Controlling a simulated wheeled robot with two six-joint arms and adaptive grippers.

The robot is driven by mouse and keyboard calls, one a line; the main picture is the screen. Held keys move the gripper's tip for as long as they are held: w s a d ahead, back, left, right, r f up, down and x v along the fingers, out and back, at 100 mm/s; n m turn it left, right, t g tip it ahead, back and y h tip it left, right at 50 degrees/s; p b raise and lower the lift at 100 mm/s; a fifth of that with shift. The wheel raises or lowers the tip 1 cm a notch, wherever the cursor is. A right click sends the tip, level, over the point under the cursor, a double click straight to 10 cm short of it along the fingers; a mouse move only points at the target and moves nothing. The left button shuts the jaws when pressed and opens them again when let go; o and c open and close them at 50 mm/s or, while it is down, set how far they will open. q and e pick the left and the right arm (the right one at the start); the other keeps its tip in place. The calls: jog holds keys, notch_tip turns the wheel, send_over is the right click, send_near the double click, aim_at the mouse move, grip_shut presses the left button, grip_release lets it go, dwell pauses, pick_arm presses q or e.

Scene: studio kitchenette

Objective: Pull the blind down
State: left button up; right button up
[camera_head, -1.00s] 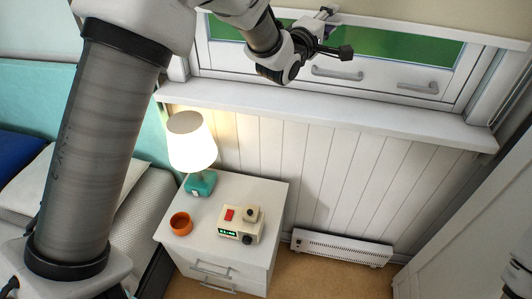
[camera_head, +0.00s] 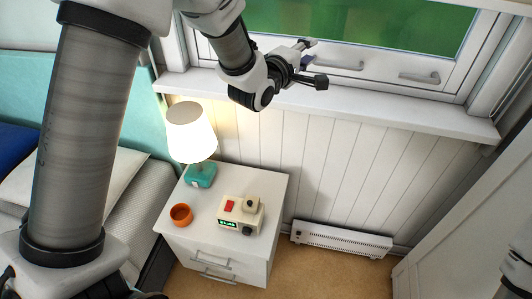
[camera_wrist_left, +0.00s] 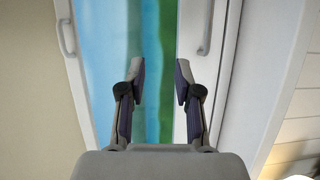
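In the left wrist view a white bar with a grey pull handle (camera_wrist_left: 68,38) runs along the left side, beside a plain beige surface; this looks like the blind's lower bar. In the head view only a pale strip (camera_head: 508,5) shows at the top right edge, and the rest is out of frame. My left gripper (camera_head: 318,64) is in front of the lower window frame. Its fingers are spread and empty in the left wrist view (camera_wrist_left: 161,80), with glass and frame behind them, apart from the bar's handle.
The window's lower frame carries two grey handles (camera_head: 418,77). Below it is a white sill (camera_head: 400,112). A lit lamp (camera_head: 190,132), an orange cup (camera_head: 181,214) and a clock device (camera_head: 240,215) stand on the nightstand (camera_head: 212,187). A heater (camera_head: 342,239) lies along the wall.

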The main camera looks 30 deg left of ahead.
pick_arm(q)
jog(key=s+a+f+g+b, duration=0.1)
jog(key=s+f+g, duration=0.15)
jog(key=f, duration=0.95)
jog(key=s+f+g, duration=0.2)
jog(key=s+f, duration=0.2)
jog(key=f, duration=0.7)
jog(key=s+f+m+g+b, duration=0.1)
jog(key=s+f+m+g, duration=0.4)
jog(key=s+f, duration=0.7)
notch_tip(320, 180, down, 2)
jog(key=shift+s+d+f+m+h, duration=0.15)
jog(key=shift+s+d+m+h, duration=0.2)
jog(key=shift+m, duration=0.45)
jog(key=shift+a, duration=0.1)
